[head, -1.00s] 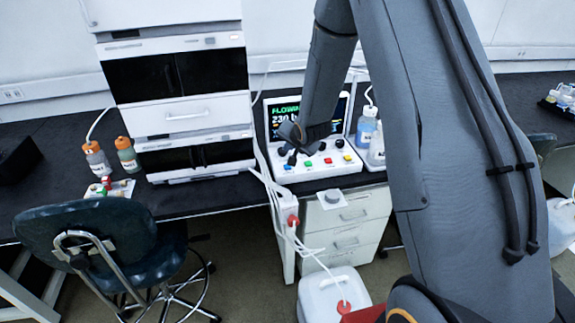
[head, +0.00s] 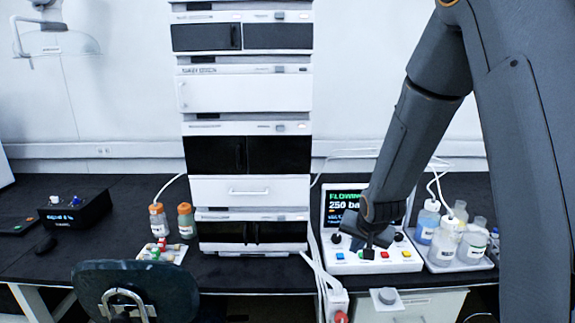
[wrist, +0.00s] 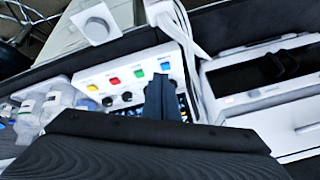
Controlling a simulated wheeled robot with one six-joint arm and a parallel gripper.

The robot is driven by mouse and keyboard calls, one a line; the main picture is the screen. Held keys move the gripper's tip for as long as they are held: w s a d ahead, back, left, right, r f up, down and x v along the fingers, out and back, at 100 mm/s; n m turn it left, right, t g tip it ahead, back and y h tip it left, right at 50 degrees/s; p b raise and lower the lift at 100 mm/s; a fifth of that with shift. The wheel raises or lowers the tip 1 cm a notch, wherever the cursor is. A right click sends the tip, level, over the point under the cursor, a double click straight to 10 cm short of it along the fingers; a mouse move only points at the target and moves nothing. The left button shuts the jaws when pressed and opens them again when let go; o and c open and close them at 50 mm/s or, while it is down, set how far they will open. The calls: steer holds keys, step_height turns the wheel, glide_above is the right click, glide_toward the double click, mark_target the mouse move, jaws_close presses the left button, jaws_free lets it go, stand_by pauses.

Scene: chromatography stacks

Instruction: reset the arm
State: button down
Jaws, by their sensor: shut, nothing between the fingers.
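My arm reaches in from the upper right of the head view. My gripper (head: 369,252) is shut and empty, pointing down over the white control box (head: 402,263). In the wrist view, the dark fingers (wrist: 163,85) are together in front of the panel, near the green and blue buttons. I cannot tell whether the fingertips touch the panel. The box's screen (head: 344,197) shows green "FLOWING" and a reading of about 250 bar. The gripper and arm hide part of the screen and panel.
A tall white instrument stack (head: 250,190) stands close left of the box. A tray of bottles (head: 465,262) is close right. A chair back (head: 135,285) is in front of the bench.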

steer(key=s+r+n+g, duration=0.2)
steer(key=s, duration=1)
steer(key=s+a+r+n+g, duration=0.1)
steer(key=s+r+n+g, duration=0.1)
steer(key=s, duration=0.9)
steer(key=shift+s+r+n+g+b, duration=0.2)
steer(key=shift+s+n+g+b, duration=0.2)
steer(key=shift+n+g+b, duration=0.1)
stand_by(4.0)
